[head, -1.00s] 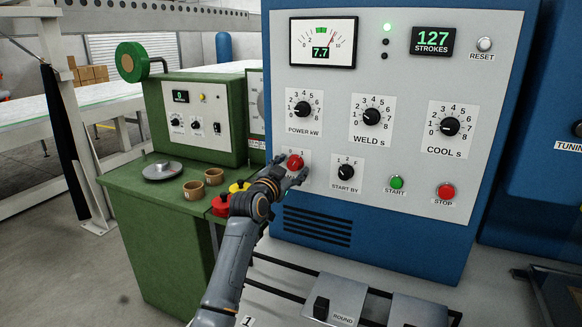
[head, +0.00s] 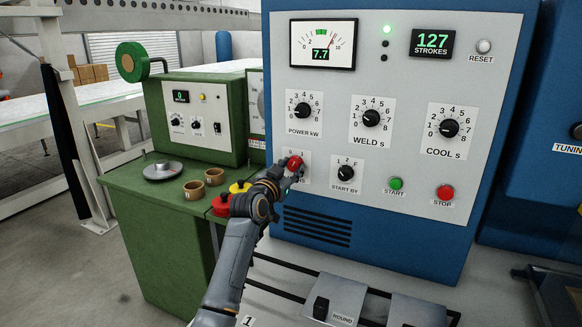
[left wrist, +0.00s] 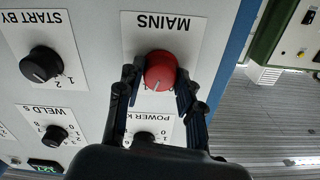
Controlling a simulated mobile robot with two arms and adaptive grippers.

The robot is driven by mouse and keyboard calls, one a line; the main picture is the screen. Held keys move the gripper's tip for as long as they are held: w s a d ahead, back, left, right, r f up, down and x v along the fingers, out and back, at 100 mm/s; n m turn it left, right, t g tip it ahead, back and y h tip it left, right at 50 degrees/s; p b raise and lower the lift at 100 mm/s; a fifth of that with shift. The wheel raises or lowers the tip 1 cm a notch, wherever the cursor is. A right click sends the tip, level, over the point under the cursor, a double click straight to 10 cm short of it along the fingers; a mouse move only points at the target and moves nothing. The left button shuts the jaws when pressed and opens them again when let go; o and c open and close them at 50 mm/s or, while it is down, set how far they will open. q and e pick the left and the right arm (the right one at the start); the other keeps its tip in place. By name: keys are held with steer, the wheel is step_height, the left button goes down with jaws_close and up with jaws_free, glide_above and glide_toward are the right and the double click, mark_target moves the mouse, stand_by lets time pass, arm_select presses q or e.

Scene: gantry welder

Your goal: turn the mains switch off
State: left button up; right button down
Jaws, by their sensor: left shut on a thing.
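The mains switch is a round red knob (head: 294,163) on a white plate at the lower left of the blue welder's grey panel. In the left wrist view the red knob (left wrist: 160,71) sits upside down under the word MAINS, between my two fingers. My left gripper (head: 290,171) reaches it from below in the head view and is shut on it. The left gripper's fingertips (left wrist: 158,80) lie on either side of the knob in the wrist view. Part of the plate and its label are hidden by the gripper in the head view. My right gripper is not in view.
The START BY knob (head: 346,173) is just right of the mains switch, and the POWER knob (head: 302,110) is above it. The green START (head: 396,184) and red STOP (head: 445,192) buttons are further right. A green bench (head: 150,195) stands at the left. A green lamp (head: 387,29) is lit.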

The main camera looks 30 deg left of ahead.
arm_select(q)
steer(key=n+p, duration=0.2)
steer(key=n, duration=0.3)
steer(key=shift+r+p, duration=0.1)
steer(key=shift+p, duration=0.2)
steer(key=n+p, duration=0.2)
steer(key=n, duration=0.3)
steer(key=shift+n, duration=0.3)
steer(key=o, duration=1.2)
steer(key=shift+c, duration=0.2)
steer(key=s, duration=1.2)
steer(key=shift+d, duration=0.35)
